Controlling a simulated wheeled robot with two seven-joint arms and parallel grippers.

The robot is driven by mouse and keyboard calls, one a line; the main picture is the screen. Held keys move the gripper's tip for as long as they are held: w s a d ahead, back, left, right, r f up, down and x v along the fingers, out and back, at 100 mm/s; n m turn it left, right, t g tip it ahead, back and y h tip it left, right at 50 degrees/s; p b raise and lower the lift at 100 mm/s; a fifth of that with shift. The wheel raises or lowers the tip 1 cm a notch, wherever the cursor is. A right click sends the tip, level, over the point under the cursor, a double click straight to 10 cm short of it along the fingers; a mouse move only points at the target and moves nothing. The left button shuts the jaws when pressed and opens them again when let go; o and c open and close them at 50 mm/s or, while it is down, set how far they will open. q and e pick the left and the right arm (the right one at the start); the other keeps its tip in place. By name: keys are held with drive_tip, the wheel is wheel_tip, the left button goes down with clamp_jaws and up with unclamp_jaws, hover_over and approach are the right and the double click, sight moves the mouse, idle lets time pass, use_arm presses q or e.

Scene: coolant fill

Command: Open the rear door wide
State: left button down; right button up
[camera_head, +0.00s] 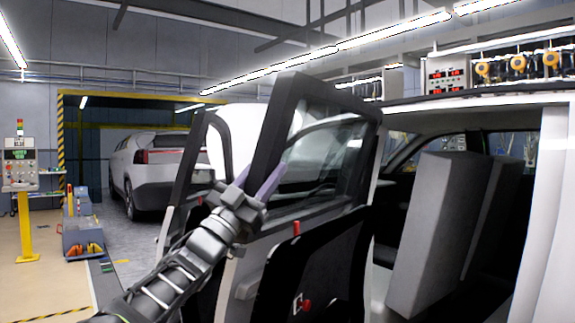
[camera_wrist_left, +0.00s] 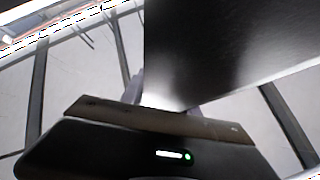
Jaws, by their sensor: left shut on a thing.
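The rear door (camera_head: 318,255) of the near car stands open, swung out from the body, with its black inner panel and window frame showing. Its window (camera_head: 325,158) is glazed. My left gripper (camera_head: 258,187) is at the dark upright edge of the door's window frame, shut on it. In the left wrist view a dark panel (camera_wrist_left: 225,40), part of the door, runs between the fingers of the left gripper (camera_wrist_left: 165,100). The fingertips are largely hidden there. My right gripper is in neither view.
The car's opening shows grey seats (camera_head: 432,225) at right. Another open door frame (camera_head: 196,165) stands left of the rear door. A parked silver car (camera_head: 160,165), a yellow-legged control panel (camera_head: 20,175) and a low blue unit (camera_head: 80,235) are farther left.

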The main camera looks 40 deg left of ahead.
use_arm(q)
drive_tip(key=shift+s+a+m+h+p, duration=0.25)
drive_tip(key=shift+a+h, duration=0.1)
drive_tip(key=shift+a, duration=0.55)
drive_tip(key=shift+s+a+m+h+p, duration=0.15)
drive_tip(key=shift+s+a+h, duration=0.15)
drive_tip(key=shift+a, duration=0.6)
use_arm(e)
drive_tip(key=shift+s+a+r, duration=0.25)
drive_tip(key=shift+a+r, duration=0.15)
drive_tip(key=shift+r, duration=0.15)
use_arm(q)
drive_tip(key=shift+r, duration=0.1)
drive_tip(key=c, duration=0.9)
unclamp_jaws()
drive_tip(key=shift+w, duration=0.1)
drive_tip(key=b+v, duration=0.2)
drive_tip(key=v, duration=0.6)
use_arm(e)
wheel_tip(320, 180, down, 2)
